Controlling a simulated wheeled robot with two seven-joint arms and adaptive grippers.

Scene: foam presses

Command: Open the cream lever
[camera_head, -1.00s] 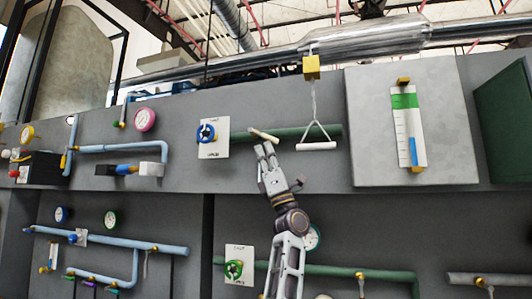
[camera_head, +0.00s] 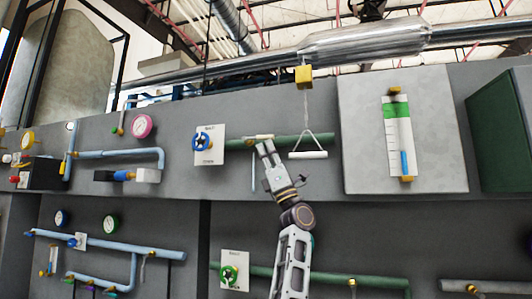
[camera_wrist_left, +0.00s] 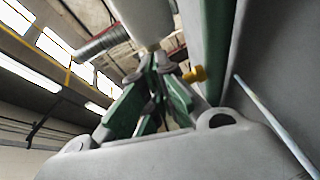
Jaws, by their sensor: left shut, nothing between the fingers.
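The cream lever (camera_head: 258,137) lies along the green pipe (camera_head: 310,141) on the grey panel, nearly level with it. A large pale end, seemingly the lever (camera_wrist_left: 146,20), shows in the left wrist view, beside a yellow fitting (camera_wrist_left: 195,74) on the pipe. My left gripper (camera_head: 264,147) is shut and empty, its tips just under the lever at its middle. In the left wrist view the fingertips (camera_wrist_left: 155,62) are close to the pale end; I cannot tell if they touch. My right gripper is not in view.
A blue valve wheel (camera_head: 202,142) sits left of the lever. A white triangular pull handle (camera_head: 308,155) hangs close on the right. A thin pale-blue strip (camera_head: 252,172) runs down below the pipe. A gauge board (camera_head: 400,135) stands farther right.

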